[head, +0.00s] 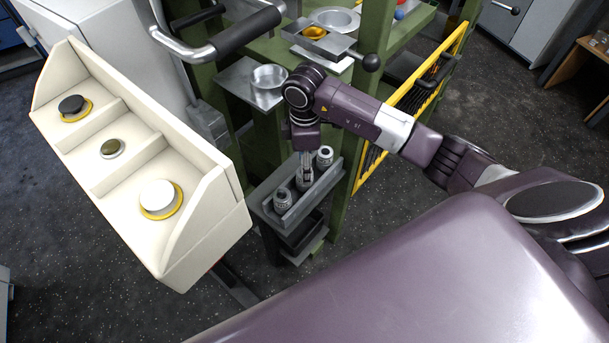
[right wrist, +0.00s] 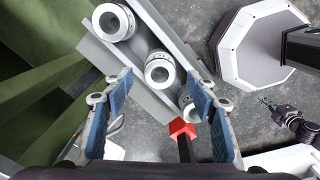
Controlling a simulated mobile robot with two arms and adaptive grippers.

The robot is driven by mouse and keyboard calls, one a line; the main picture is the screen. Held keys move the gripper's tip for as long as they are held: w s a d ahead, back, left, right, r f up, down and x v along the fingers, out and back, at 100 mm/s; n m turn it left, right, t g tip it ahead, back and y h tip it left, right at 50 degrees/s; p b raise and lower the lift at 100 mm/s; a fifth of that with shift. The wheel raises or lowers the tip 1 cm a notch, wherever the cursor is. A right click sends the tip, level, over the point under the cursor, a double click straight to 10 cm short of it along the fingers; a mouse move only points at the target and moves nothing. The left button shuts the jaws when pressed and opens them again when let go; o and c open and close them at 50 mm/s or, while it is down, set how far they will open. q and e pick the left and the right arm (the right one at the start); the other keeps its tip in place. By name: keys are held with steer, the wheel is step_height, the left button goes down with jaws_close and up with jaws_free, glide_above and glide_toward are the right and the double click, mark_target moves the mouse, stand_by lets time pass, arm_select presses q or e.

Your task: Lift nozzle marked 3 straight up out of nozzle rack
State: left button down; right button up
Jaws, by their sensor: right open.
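The nozzle rack (head: 334,176) is a grey tray on a green frame, holding three grey ribbed nozzles in a row. In the head view, one nozzle (head: 325,156) stands at the far end and another (head: 283,199) at the near end. My right gripper (head: 306,168) points down over the middle one, partly hiding it. In the right wrist view, my right gripper (right wrist: 160,92) is open, its blue-padded fingers apart. The middle nozzle (right wrist: 160,70) shows between the fingertips, and another (right wrist: 190,104) is partly behind the right finger. I cannot read any number. My left gripper (right wrist: 268,103) shows small in the right wrist view.
A cream box (head: 205,215) with three compartments and round buttons stands close to the left of the rack. A metal cup (head: 268,84) on a plate and a black handle (head: 240,32) are behind. A yellow rail (head: 440,70) stands to the right. A red block (right wrist: 183,128) shows near the rack.

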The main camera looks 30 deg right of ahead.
steer(key=shift+f, duration=1.05)
steer(key=c, duration=1.3)
arm_select(q)
steer(key=shift+w+d+r, duration=0.1)
steer(key=shift+w, duration=0.55)
steer(key=shift+r, duration=0.15)
arm_select(e)
steer(key=shift+r, duration=0.2)
